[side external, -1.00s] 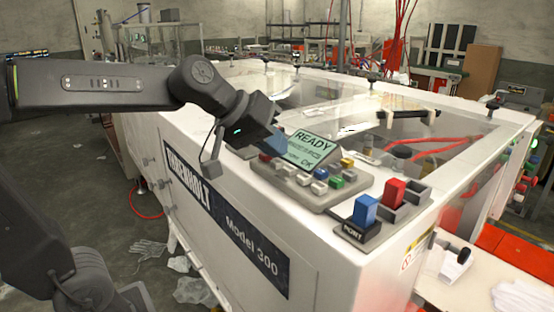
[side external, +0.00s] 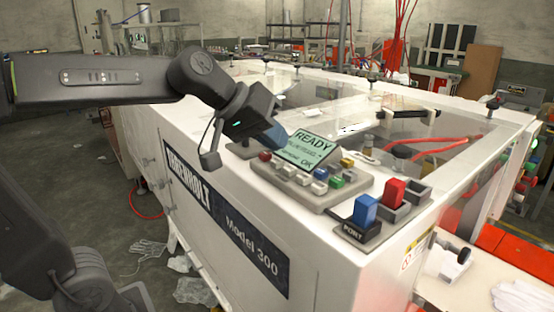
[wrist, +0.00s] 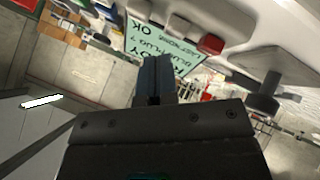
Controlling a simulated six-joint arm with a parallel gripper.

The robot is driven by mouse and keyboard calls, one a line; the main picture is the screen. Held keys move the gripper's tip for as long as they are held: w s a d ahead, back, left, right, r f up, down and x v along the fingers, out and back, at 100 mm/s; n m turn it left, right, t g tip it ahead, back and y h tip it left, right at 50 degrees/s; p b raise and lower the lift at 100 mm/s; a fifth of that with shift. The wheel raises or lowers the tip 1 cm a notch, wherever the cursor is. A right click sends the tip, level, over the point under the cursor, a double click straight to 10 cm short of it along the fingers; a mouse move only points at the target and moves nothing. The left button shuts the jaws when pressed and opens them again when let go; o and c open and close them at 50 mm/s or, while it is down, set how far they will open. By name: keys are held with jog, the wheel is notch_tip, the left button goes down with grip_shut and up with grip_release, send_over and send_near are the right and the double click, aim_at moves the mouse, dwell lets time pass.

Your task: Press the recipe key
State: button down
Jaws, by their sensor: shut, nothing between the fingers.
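The key panel (side external: 308,190) sits on top of the white machine, with a tilted green display (side external: 306,150) reading "READY" and "OK". Its keys include a red key (side external: 265,156) at the left end, several pale keys (side external: 303,179), a green key (side external: 336,182) and a yellow key (side external: 347,162). I cannot read which is the recipe key. My gripper (side external: 277,135) is shut and empty, its blue fingers above the panel near the display's left edge. In the wrist view the fingers (wrist: 154,72) overlap the display (wrist: 150,42), and a red key (wrist: 210,45) shows beside them.
A blue plug (side external: 365,209) stands in a labelled holder at the machine's front corner, with a red plug (side external: 393,191) beside it in grey sockets. Clear guards (side external: 330,95) cover the machine's top behind the panel. A black-handled part (side external: 463,256) lies on the right-hand table.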

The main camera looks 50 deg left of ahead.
aim_at(274, 159)
jog(key=shift+r, duration=0.15)
jog(key=shift+r, duration=2.4)
jog(key=s+a+f+m+g+y, duration=0.1)
jog(key=s+f+m, duration=0.4)
jog(key=s+f, duration=0.9)
notch_tip(274, 159, down, 3)
jog(key=shift+s+a+r+g+y, duration=0.25)
jog(key=shift+a+g+y, duration=0.1)
jog(key=shift+g+y, duration=0.65)
